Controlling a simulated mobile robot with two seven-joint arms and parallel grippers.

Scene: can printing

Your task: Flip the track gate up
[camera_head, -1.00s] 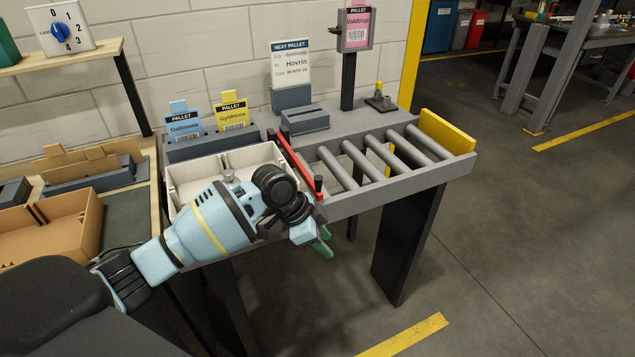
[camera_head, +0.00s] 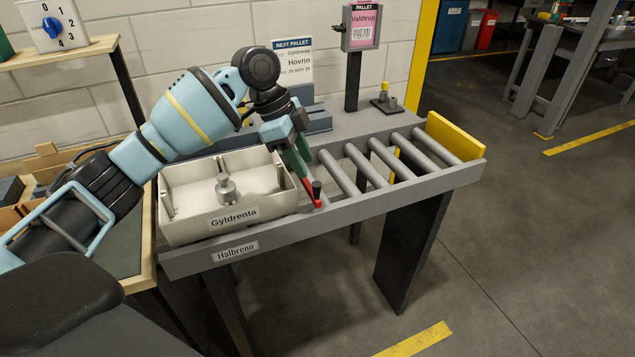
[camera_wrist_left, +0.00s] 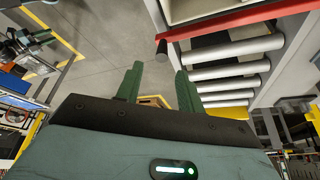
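The track gate is a red bar (camera_head: 311,192) lying low across the roller track, between the cream tray and the rollers. A black knob (camera_head: 317,188) stands at its near end. In the left wrist view the red bar (camera_wrist_left: 240,20) crosses the top, with the black knob (camera_wrist_left: 161,50) at its end. My left gripper (camera_head: 299,165) is above the track beside the gate, its green fingers hiding part of the bar. In the wrist view its fingers (camera_wrist_left: 160,78) are apart with nothing between them. Contact with the gate cannot be told. My right gripper is not in view.
A cream tray (camera_head: 187,230) labelled Gyldrenta stands left of the gate with a metal piece (camera_head: 226,188) inside. Rollers (camera_head: 388,158) run right to a yellow end stop (camera_head: 455,137). A Hovrin card (camera_head: 293,60) and pink Valdtrup card (camera_head: 362,27) stand behind. Open floor lies in front.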

